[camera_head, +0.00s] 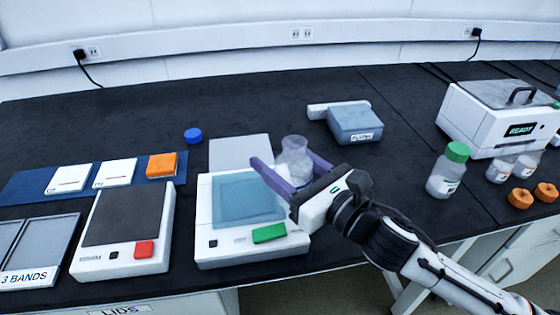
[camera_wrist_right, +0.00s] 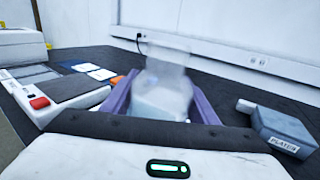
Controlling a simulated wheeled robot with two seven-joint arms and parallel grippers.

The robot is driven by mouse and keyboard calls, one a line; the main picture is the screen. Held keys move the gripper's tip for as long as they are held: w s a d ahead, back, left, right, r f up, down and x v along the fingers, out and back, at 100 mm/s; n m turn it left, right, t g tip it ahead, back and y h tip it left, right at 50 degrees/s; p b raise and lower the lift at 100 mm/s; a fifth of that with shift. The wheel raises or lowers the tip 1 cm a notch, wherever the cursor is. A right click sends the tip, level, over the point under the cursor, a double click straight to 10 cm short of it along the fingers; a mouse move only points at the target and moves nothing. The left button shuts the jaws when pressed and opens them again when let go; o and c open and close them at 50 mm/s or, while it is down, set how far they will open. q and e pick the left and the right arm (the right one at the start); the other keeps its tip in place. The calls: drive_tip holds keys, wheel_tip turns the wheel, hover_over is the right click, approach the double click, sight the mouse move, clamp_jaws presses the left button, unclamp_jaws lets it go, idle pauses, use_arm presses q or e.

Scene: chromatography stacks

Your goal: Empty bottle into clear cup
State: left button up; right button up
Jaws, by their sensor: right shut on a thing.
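My right gripper (camera_head: 280,172) is shut on a clear bottle (camera_head: 294,148) with whitish contents low inside. The bottle looks open at the top and roughly upright, and it sits between the two purple fingers. In the right wrist view the bottle (camera_wrist_right: 165,85) is blurred between the fingers. It is in front of the far edge of a white balance (camera_head: 208,230) with a bluish pan and a green button. I cannot make out a separate clear cup; the gripper hides part of the pan. My left gripper is not in view.
A blue cap (camera_head: 193,135) lies behind the balance, near a grey plate (camera_head: 240,150). A second balance (camera_head: 125,230) with a red button is at left. A grey-blue box (camera_head: 355,123) is behind the gripper. A green-capped bottle (camera_head: 447,170) and a READY machine (camera_head: 495,120) are at right.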

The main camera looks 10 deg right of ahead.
drive_tip(key=shift+w+d+r+m+p, duration=0.25)
drive_tip(key=shift+w+r+m+p, duration=0.1)
drive_tip(key=shift+m, duration=0.45)
drive_tip(key=m, duration=0.2)
drive_tip(key=shift+w+d+m+g, duration=0.3)
drive_tip(key=shift+w+d, duration=0.05)
drive_tip(key=shift+d, duration=0.05)
drive_tip(key=shift+f+p, duration=0.1)
drive_tip(key=shift+p, duration=0.2)
drive_tip(key=shift+w+d+m+p, duration=0.15)
drive_tip(key=shift+d+m+p, duration=0.05)
drive_tip(key=shift+m+p, duration=0.35)
